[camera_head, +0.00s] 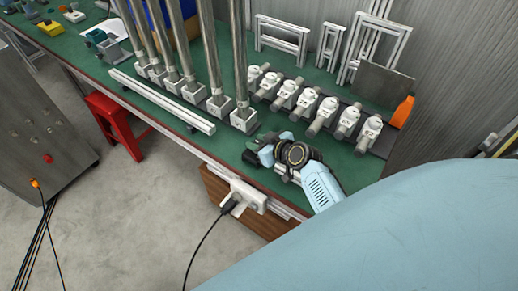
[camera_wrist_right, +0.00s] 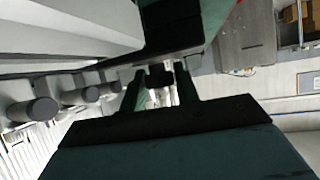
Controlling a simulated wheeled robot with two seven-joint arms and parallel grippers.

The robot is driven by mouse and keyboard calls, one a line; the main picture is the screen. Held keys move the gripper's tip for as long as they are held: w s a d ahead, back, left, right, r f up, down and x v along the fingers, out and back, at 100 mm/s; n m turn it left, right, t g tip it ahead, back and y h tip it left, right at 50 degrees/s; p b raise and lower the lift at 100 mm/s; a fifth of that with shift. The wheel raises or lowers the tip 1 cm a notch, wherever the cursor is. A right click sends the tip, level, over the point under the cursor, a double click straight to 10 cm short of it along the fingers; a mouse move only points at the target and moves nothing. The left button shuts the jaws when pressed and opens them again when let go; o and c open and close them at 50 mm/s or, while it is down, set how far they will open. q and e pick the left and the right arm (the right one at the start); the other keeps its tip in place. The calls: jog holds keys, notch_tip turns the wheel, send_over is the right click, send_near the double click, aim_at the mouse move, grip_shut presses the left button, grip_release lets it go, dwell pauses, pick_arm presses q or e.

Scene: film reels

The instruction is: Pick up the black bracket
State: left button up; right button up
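My right gripper (camera_head: 258,153) is low over the front edge of the green workbench, just right of the last tall metal post. A small black piece (camera_head: 249,158), which looks like the black bracket, is at its fingertips; the gripper hides part of it. In the right wrist view, the two dark fingers (camera_wrist_right: 160,88) stand apart. A small black piece (camera_wrist_right: 160,75) shows between or just beyond them, with light gaps on both sides. I cannot tell whether the fingers touch it. My left gripper is not in view.
Several tall metal posts on block bases (camera_head: 243,118) stand left of the gripper. A row of silver clamp fittings (camera_head: 308,97) lies behind it. A white rail (camera_head: 160,100) lies along the bench front. An orange piece (camera_head: 402,112) is at right; a red stool (camera_head: 113,120) stands below.

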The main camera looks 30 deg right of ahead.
grip_shut()
jog(key=shift+r, duration=0.15)
